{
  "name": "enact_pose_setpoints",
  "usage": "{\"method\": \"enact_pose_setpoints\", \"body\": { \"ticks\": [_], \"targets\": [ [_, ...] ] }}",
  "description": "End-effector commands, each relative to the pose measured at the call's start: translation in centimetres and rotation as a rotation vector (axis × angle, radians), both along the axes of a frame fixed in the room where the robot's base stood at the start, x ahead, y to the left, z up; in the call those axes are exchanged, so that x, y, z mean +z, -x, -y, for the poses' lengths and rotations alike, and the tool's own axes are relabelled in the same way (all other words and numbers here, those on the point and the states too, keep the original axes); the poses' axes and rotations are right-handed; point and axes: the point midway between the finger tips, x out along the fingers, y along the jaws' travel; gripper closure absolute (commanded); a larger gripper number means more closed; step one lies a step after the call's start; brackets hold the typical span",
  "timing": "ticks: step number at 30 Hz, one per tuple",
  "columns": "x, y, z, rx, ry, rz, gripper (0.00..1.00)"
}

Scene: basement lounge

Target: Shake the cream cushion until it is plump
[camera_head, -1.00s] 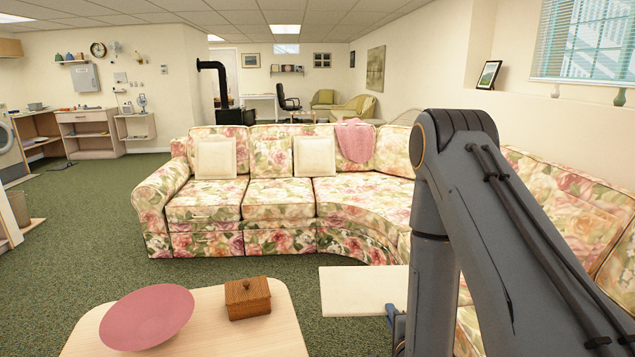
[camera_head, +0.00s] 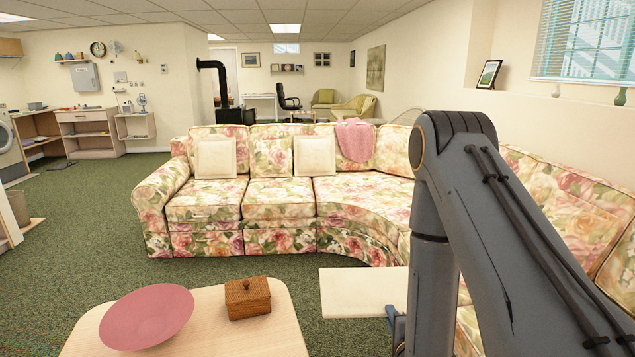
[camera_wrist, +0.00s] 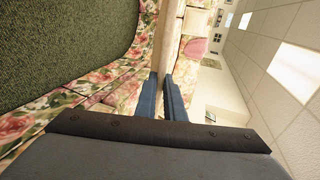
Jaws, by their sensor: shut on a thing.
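My gripper (camera_wrist: 160,92) is shut on a cream cushion (camera_head: 362,291). In the head view the cushion lies nearly flat in the air, right of the coffee table and in front of the sofa. My arm hides its right end. In the wrist view the held cushion (camera_wrist: 167,38) shows edge-on as a narrow pale strip between the blue fingers. Two more cream cushions, one on the left (camera_head: 216,159) and one in the middle (camera_head: 314,156), lean upright against the sofa back.
The floral sofa (camera_head: 279,197) curves around behind and to the right. A pink throw (camera_head: 355,139) hangs over its back. The coffee table (camera_head: 245,340) at the front left bears a pink bowl (camera_head: 146,318) and a wooden box (camera_head: 247,299). Green carpet (camera_head: 90,225) is clear on the left.

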Motion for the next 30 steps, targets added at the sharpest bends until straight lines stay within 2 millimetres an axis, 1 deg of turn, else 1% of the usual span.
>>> {"method": "enact_pose_setpoints", "body": {
  "ticks": [3, 5, 6, 7, 8, 9, 11, 30],
  "targets": [
    [4.2, -0.3, 0.0, 0.000, 0.000, 0.017, 1.00],
    [5.3, -0.3, 0.0, 0.001, 0.000, 0.014, 1.00],
    [5.2, -0.2, 0.0, 0.001, 0.000, 0.009, 1.00],
    [4.6, -0.1, 0.0, 0.001, 0.000, 0.005, 1.00],
    [3.4, -0.1, 0.0, 0.001, 0.000, 0.001, 1.00],
    [1.7, 0.1, 0.0, 0.000, 0.000, -0.002, 1.00],
    [0.3, 0.0, 0.0, 0.000, 0.000, 0.000, 1.00],
    [0.5, -0.2, 0.0, 0.000, 0.000, 0.008, 1.00]
  ]
}}
